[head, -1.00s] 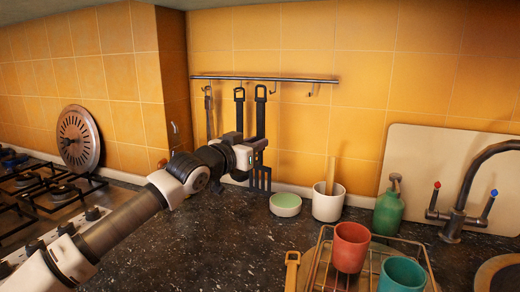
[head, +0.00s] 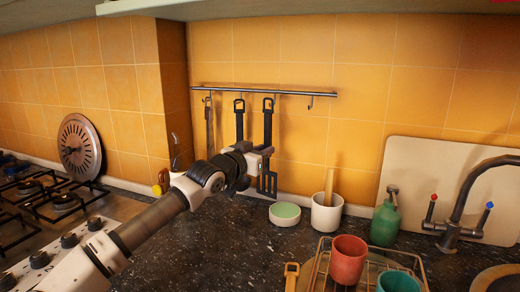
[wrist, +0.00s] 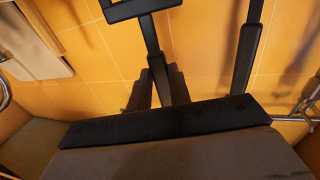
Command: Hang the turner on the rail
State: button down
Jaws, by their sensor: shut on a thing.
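The turner (head: 268,125) is black with a slotted head and stands upright against the tiled wall, its looped top just under the metal rail (head: 225,88). The loop overlaps a hook in the head view; whether the hook passes through it I cannot tell. My gripper (head: 264,152) is shut on the turner's handle, above the slotted head. In the wrist view, the black handle (wrist: 151,35) runs down between the dark fingertips (wrist: 158,92). A second black utensil (head: 239,122) and a brownish one (head: 208,128) hang to the left.
A bare hook (head: 310,103) is at the rail's right. Below stand a green-topped bowl (head: 285,213), a white pot (head: 326,212) with a wooden handle and a green soap bottle (head: 385,220). A wire rack with cups (head: 348,259) is in front. The stove (head: 45,205) is left.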

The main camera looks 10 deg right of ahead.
jog(key=shift+w+p+x, duration=0.2)
jog(key=shift+p+x, duration=0.95)
jog(key=shift+x, duration=0.15)
jog(key=shift+w+d+f+p, duration=0.1)
jog(key=shift+w+f+p, duration=0.4)
jog(key=shift+f, duration=0.1)
jog(key=c, duration=1.2)
grip_release()
